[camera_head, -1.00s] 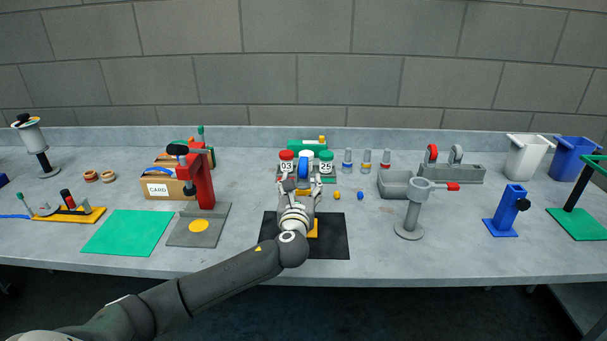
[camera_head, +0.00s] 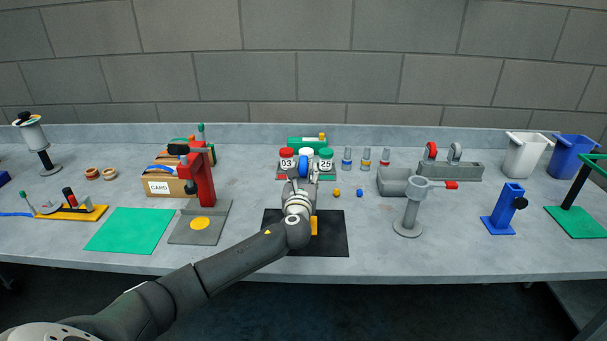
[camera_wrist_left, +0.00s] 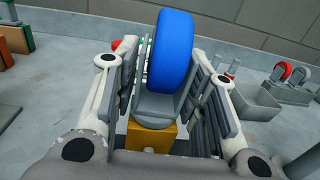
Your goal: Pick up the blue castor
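The blue castor has a blue wheel in a grey fork bracket. Its blue wheel (camera_wrist_left: 172,50) stands upright in the middle of the left wrist view, above a yellow block (camera_wrist_left: 150,137). In the head view the blue wheel (camera_head: 305,164) shows just beyond my left gripper (camera_head: 300,180). My left gripper (camera_wrist_left: 162,88) is open, with one finger on each side of the castor's bracket. I cannot tell whether the pads touch it. The castor's lower part is hidden in the head view. My right gripper is not in view.
A black mat (camera_head: 335,240) lies under my left wrist. White, red and green jars, the green one (camera_head: 326,155) at right, stand behind the gripper. A red press (camera_head: 203,182) stands left. A grey tray (camera_head: 393,182) and a grey stand (camera_head: 407,215) are right.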

